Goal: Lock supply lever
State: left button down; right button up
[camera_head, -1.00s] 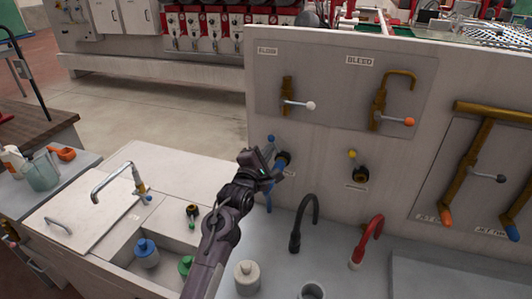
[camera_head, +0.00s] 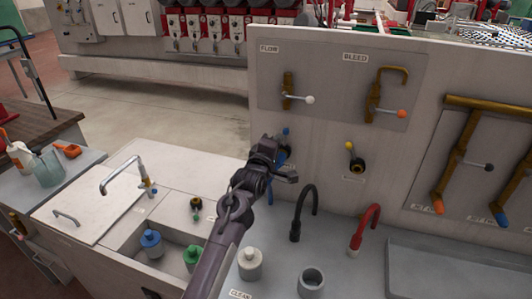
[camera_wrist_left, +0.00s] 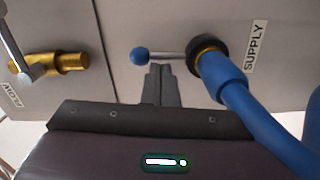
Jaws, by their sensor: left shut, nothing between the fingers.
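The supply lever (camera_wrist_left: 163,56) is a short metal rod with a blue ball knob on a black collar, beside the SUPPLY label in the left wrist view. A blue hose (camera_wrist_left: 235,97) hangs from its fitting. My left gripper (camera_wrist_left: 160,72) is shut and empty, its fingertips just below the lever's rod; I cannot tell whether they touch. In the head view the blue knob (camera_head: 286,131) shows above my left gripper (camera_head: 268,145), which hides much of the supply fitting. My right gripper is not in view.
A yellow-knobbed valve (camera_head: 356,164) is to the right on the panel. FLOW (camera_head: 288,92) and BLEED (camera_head: 376,95) valves are above. Black (camera_head: 302,210) and red (camera_head: 366,230) curved spouts rise from the counter. A sink with bottles (camera_head: 151,243) lies below left.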

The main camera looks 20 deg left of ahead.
pick_arm(q)
jog(key=shift+s+d+r+m, duration=0.1)
jog(key=shift+d+r+m, duration=0.15)
jog(key=shift+m, duration=0.35)
jog(key=shift+d+m, duration=0.15)
jog(key=shift+m, duration=0.15)
jog(key=shift+d+m, duration=0.3)
jog(key=shift+m, duration=0.6)
jog(key=shift+d, duration=0.15)
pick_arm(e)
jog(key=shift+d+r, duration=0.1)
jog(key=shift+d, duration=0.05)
pick_arm(q)
jog(key=shift+d, duration=0.1)
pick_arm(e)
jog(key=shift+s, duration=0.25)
